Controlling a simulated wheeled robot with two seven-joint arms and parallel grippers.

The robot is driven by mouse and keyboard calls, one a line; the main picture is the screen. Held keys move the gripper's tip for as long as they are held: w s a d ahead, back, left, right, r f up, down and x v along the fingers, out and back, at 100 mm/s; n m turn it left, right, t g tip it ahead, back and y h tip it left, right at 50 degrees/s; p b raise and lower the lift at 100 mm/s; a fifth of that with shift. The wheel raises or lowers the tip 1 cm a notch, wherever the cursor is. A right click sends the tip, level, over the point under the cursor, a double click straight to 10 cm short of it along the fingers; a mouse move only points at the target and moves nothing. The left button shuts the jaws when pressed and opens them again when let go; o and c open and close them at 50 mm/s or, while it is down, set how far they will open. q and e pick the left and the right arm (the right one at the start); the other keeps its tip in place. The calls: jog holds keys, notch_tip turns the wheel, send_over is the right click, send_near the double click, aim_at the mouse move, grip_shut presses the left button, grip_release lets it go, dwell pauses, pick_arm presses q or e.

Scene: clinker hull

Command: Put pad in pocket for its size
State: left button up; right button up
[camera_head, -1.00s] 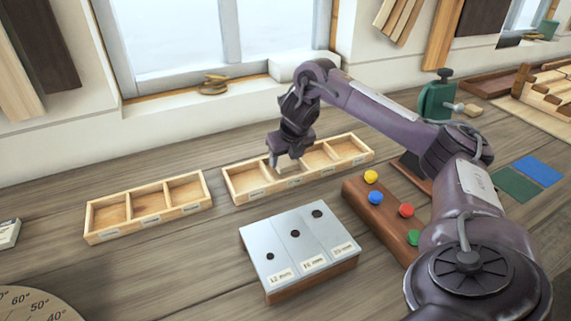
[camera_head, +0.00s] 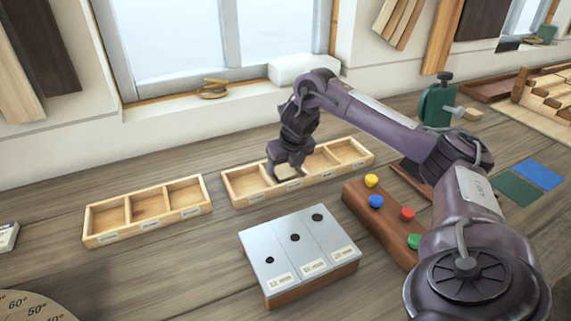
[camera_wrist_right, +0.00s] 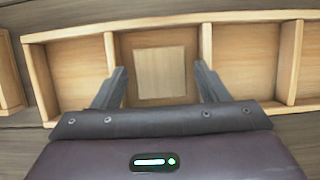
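A long pale wooden tray (camera_head: 236,200) with several compartments and small labels on its front stands below the window. A square light-wood pad (camera_wrist_right: 162,73) lies in its second compartment from the left, as seen in the right wrist view. My right gripper (camera_wrist_right: 160,82) is over that compartment, its two fingers spread on either side of the pad with visible gaps. In the head view the right gripper (camera_head: 287,172) hides most of that compartment. A shorter wooden tray (camera_head: 98,240) with three empty compartments stands to the left. The labels are too small to read. My left gripper is out of view.
A metal-topped block (camera_head: 318,245) with three holes and size labels stands in front. A brown wooden rail (camera_head: 385,226) with coloured knobs lies to its right, near my right arm. A green clamp-like tool (camera_head: 436,102) stands behind. Bare bench lies between the trays and block.

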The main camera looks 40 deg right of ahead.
jog(key=shift+w+r, duration=0.1)
jog(key=shift+r, duration=0.2)
jog(key=p+v, duration=0.9)
jog(key=v, duration=0.3)
jog(key=shift+r, duration=0.35)
jog(key=shift+f, duration=0.1)
